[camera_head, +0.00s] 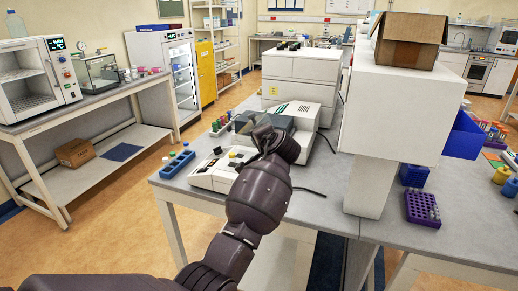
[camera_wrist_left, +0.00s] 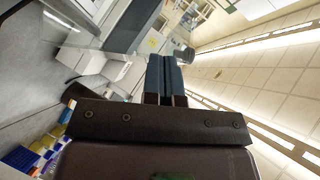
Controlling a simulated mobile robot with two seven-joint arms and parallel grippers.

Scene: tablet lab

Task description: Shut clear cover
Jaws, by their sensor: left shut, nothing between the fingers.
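A white bench instrument (camera_head: 210,178) stands on the grey bench, with a yellow knob and dark parts on its front. Its clear cover (camera_head: 243,122) shows as a smoky see-through panel, raised above the body and partly hidden behind my left wrist. In the left wrist view a see-through panel (camera_wrist_left: 72,14) with a grey edge lies ahead and left of the fingers; it looks like this cover. My left gripper (camera_wrist_left: 165,62) is shut and empty, its fingers close beside that edge; contact cannot be told. In the head view my wrist mostly hides the fingers. My right gripper is out of view.
A blue tube rack (camera_head: 177,164) stands left of the instrument. A large white box-shaped unit (camera_head: 400,105) with a cardboard box (camera_head: 410,38) on top rises to the right. A purple rack (camera_head: 422,210) sits at the right. A dark cable lies on the bench.

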